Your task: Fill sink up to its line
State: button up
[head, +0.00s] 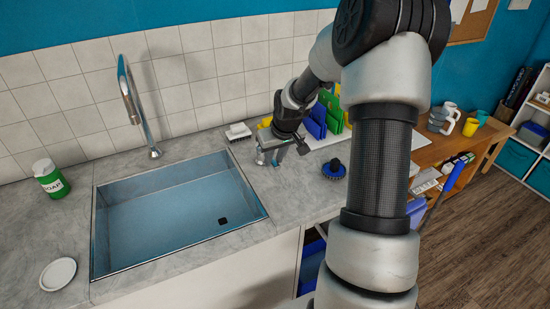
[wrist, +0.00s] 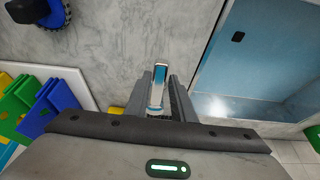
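The steel sink (head: 165,215) is set in the grey counter, its dark square drain (head: 222,221) showing. It also shows at right in the wrist view (wrist: 250,70). I cannot make out a fill line or a water surface. The chrome faucet (head: 130,95) stands behind the sink's back edge; no stream shows from its spout. My gripper (head: 270,157) is low over the counter right of the sink. In the wrist view, a small upright chrome piece (wrist: 158,88), perhaps the tap handle, stands between my gripper's fingers (wrist: 162,95). Whether they press on it is unclear.
A green soap bottle (head: 50,178) and a white dish (head: 58,274) are left of the sink. A blue brush (head: 333,169) and a white-topped brush (head: 238,132) are near my gripper. Blue and green boards (head: 318,120) stand behind. Mugs (head: 443,118) are farther right.

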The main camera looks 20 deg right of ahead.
jog(key=shift+o, duration=1.1)
jog(key=shift+r, duration=0.15)
jog(key=p+v, duration=0.1)
jog(key=v, duration=1.6)
jog(key=shift+p, duration=0.3)
jog(key=shift+s, duration=0.1)
